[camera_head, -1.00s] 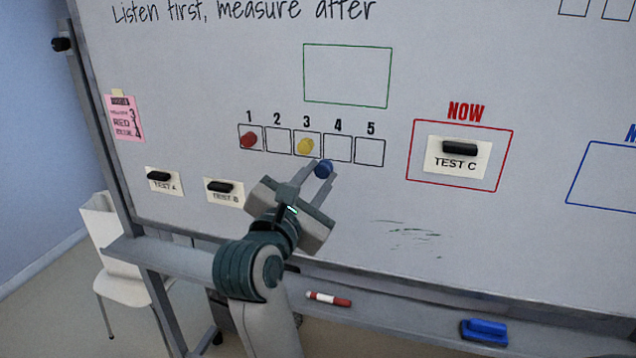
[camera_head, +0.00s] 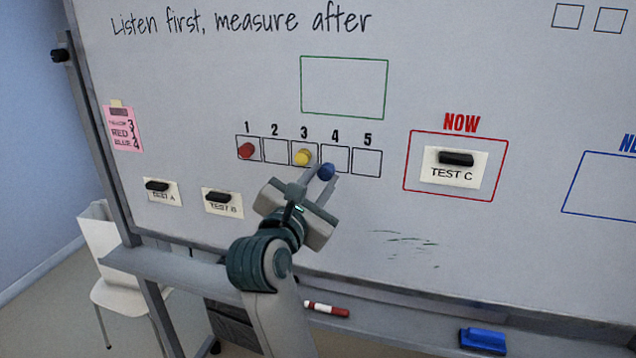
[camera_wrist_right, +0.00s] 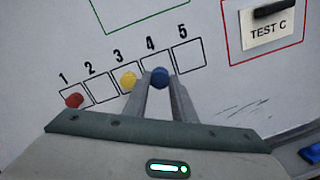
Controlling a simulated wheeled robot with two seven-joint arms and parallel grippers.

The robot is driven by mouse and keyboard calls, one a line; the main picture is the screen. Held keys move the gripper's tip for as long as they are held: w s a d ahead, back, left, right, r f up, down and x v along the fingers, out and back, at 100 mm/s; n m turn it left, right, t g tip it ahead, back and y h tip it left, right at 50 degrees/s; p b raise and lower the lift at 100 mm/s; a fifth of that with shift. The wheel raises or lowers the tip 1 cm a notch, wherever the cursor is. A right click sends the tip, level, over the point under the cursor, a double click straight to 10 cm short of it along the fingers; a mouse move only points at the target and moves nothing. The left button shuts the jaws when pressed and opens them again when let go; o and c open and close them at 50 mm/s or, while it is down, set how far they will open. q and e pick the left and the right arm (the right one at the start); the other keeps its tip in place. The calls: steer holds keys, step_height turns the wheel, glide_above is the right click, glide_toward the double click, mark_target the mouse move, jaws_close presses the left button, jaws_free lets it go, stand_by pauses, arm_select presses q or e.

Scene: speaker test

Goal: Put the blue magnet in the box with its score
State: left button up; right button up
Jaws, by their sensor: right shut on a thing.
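The blue magnet (camera_head: 326,171) is held between the fingertips of my right gripper (camera_head: 322,178), at the lower edge of box 4 (camera_head: 335,154) in the head view. The right wrist view shows the blue magnet (camera_wrist_right: 160,77) at the fingertips, overlapping the lower part of box 4. I cannot tell whether it touches the board. The red magnet (camera_head: 247,150) is in box 1 and the yellow magnet (camera_head: 302,158) is in box 3. Boxes 2 and 5 are empty. The pink note (camera_head: 123,128) appears to list yellow 3, red and blue 4. My left gripper is not in view.
The TEST C card (camera_head: 453,174) is in the red NOW frame. The TEST A card (camera_head: 164,197) and TEST B card (camera_head: 222,209) are at lower left. A red marker (camera_head: 327,309) and a blue eraser (camera_head: 483,340) lie on the tray below.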

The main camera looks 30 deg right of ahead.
steer(key=shift+w+d, duration=0.4)
steer(key=shift+d, duration=0.05)
steer(key=shift+x, duration=1.45)
steer(key=shift+w+d+b, duration=0.3)
steer(key=shift+w+d, duration=0.05)
steer(key=shift+w, duration=0.1)
stand_by(0.3)
steer(key=o, duration=1.4)
steer(key=shift+c, duration=0.2)
steer(key=shift+s+a+f, duration=0.1)
steer(key=shift+a, duration=0.05)
steer(key=shift+b+v, duration=0.55)
steer(key=shift+v, duration=2.75)
steer(key=shift+s, duration=0.25)
steer(key=shift+s, duration=0.1)
